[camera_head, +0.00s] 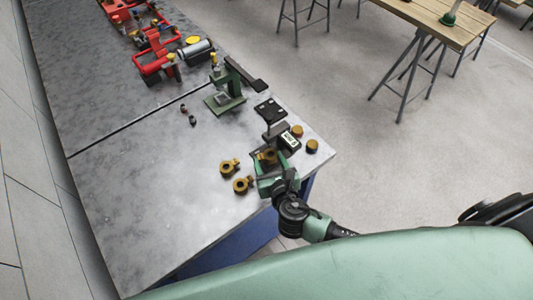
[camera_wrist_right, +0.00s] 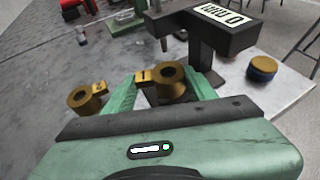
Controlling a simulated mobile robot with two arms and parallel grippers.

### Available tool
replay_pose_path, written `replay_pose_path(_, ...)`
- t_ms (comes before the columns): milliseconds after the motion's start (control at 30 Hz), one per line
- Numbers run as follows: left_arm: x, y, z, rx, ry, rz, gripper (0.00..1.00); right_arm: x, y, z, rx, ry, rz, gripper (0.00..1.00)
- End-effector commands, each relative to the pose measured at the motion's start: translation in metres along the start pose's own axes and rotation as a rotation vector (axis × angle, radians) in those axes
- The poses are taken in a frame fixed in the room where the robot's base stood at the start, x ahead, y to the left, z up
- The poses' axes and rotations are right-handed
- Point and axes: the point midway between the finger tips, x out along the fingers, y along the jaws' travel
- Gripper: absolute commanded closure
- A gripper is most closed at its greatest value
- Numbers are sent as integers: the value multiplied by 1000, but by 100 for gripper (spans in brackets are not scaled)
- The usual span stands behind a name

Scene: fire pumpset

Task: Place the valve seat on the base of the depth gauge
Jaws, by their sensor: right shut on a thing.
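My right gripper (camera_head: 267,163) is shut on a brass valve seat (camera_head: 268,156), a ring with a side tab, near the table's front right corner. In the right wrist view the valve seat (camera_wrist_right: 168,80) sits between the green fingers (camera_wrist_right: 163,92), its tab marked "1" pointing left. The dark depth gauge (camera_head: 284,138), with a lit display, stands just beyond the gripper. In the right wrist view the gauge (camera_wrist_right: 208,38) rises close behind the held valve seat. Its base is mostly hidden there. My left gripper is not in view.
Two more brass tabbed rings (camera_head: 229,167) (camera_head: 242,185) lie left of the gripper. Brass-topped discs (camera_head: 312,146) lie right of the gauge. A black plate (camera_head: 270,109), a green press (camera_head: 225,98) and red pump parts (camera_head: 155,58) stand farther back. The table's left middle is clear.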

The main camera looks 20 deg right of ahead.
Motion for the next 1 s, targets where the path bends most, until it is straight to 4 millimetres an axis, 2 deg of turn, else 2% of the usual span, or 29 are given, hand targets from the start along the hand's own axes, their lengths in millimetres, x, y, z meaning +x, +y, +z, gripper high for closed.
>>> replay_pose_path(33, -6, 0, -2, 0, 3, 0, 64, 9, 0, 10, -1, -6, -3, 99)
replay_pose_path(100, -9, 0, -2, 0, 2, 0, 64, 21, 0, 15, 0, -7, -2, 99)
replay_pose_path(167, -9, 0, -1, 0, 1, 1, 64, 27, 0, 11, -1, -2, -2, 99)
replay_pose_path(200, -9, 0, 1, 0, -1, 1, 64, 28, 0, 3, -2, 1, -2, 99)
replay_pose_path(300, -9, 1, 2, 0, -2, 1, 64, 30, 0, -2, -1, -1, 0, 99)
replay_pose_path(667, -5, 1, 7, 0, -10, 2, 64, 32, 0, -7, -1, -2, 0, 99)
replay_pose_path(700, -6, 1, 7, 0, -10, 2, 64, 31, 0, -6, -1, -1, 0, 33)
replay_pose_path(733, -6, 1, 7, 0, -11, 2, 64, 31, 0, -6, -1, 0, 0, 24)
replay_pose_path(767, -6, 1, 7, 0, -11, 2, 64, 31, 0, -6, -1, 0, 0, 22)
replay_pose_path(1000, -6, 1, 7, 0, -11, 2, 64, 31, 0, -6, -1, 0, 0, 22)
